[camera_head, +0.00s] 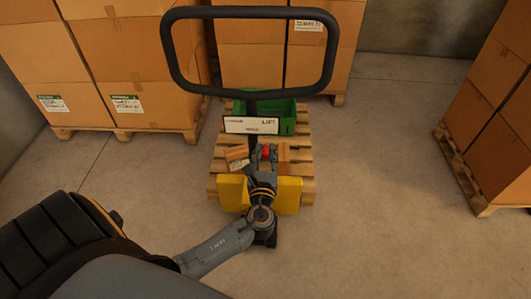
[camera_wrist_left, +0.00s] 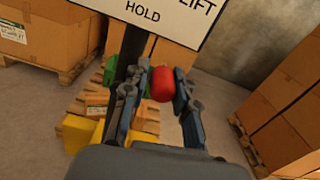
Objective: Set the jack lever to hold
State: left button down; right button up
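The jack's black loop handle (camera_head: 248,12) stands upright in the head view, with a white label plate (camera_head: 251,125) below it. The plate also shows in the left wrist view (camera_wrist_left: 150,14), where the words LIFT and HOLD can be read. The lever's red knob (camera_head: 266,152) is just below the plate. In the left wrist view the red knob (camera_wrist_left: 162,84) is between the fingers of my left gripper (camera_wrist_left: 160,90), which is open, with a gap on the right side. The dark handle post (camera_wrist_left: 130,70) is close to the left finger. My right gripper is not in view.
The yellow jack body (camera_head: 287,195) is behind my left wrist. A wooden pallet (camera_head: 304,150) with a green crate (camera_head: 290,118) and small boxes stands beyond. Box-laden pallets stand left (camera_head: 105,60) and right (camera_head: 495,110). Floor on both sides is clear.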

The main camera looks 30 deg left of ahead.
pick_arm(q)
jog(key=shift+s+d+n, duration=0.1)
jog(key=shift+d+n, duration=0.05)
jog(key=shift+n, duration=0.15)
dwell(0.4)
jog(key=a+n+b, duration=0.1)
jog(key=n, duration=0.1)
jog(key=s+a+r+n+b, duration=0.1)
jog(key=n, duration=0.1)
jog(key=a+n, duration=0.1)
jog(key=n, duration=0.1)
jog(key=shift+s+r+b, duration=0.2)
jog(key=shift+s+b, duration=0.15)
jog(key=shift+b, duration=0.05)
jog(key=shift+s+a+r+n, duration=0.15)
jog(key=shift+a+n, duration=0.1)
jog(key=shift+n, duration=0.35)
jog(key=shift+a, duration=0.1)
